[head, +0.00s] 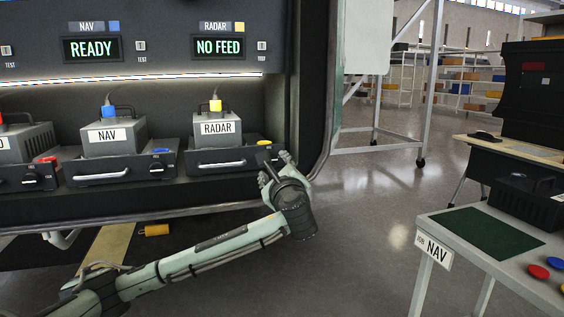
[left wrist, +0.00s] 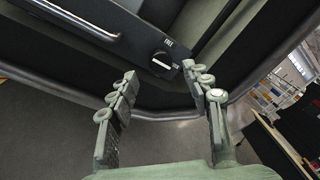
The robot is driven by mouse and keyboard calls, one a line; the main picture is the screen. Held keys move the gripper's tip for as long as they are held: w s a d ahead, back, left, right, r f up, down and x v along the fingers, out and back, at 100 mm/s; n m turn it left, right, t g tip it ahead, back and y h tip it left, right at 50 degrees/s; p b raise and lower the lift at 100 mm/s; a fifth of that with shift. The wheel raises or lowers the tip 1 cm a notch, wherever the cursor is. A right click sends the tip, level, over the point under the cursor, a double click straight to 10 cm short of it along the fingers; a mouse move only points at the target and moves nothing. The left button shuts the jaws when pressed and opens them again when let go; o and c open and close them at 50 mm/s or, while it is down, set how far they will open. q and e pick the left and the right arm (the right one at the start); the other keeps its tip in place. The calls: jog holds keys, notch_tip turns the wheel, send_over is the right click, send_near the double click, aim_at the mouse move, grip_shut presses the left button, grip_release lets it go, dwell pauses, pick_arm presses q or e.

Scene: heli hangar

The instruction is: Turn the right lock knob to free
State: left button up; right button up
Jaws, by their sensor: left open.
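The right lock knob (left wrist: 162,61) is a round black knob with a white bar, on the right end of the dark tray front. FREE is printed above it; a partly hidden label sits to its right, near the bar's end. In the head view the RADAR unit (head: 216,129) sits in the rightmost tray (head: 222,163), and my gripper hides most of the tray's right end. My left gripper (head: 273,172) is open in front of that end. In the left wrist view its fingers (left wrist: 163,88) are spread below and either side of the knob, with no visible contact. My right gripper is out of view.
The NAV unit (head: 113,137) and its tray stand left of RADAR. A RADAR screen (head: 219,46) reads NO FEED; the NAV screen (head: 93,49) reads READY. The rack's rounded frame (head: 327,120) rises right of my gripper. A NAV table (head: 480,245) stands right, with open floor between.

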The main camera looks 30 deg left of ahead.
pick_arm(q)
jog(key=x, duration=0.4)
jog(key=shift+w+a, duration=0.2)
jog(key=shift+w, duration=0.15)
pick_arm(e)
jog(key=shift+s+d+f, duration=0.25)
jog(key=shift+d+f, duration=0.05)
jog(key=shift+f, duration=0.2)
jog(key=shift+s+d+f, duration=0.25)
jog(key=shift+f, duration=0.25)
pick_arm(q)
jog(key=shift+c, duration=0.4)
jog(key=c, duration=1)
grip_shut()
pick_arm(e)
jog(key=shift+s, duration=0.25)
pick_arm(q)
jog(key=shift+f, duration=0.1)
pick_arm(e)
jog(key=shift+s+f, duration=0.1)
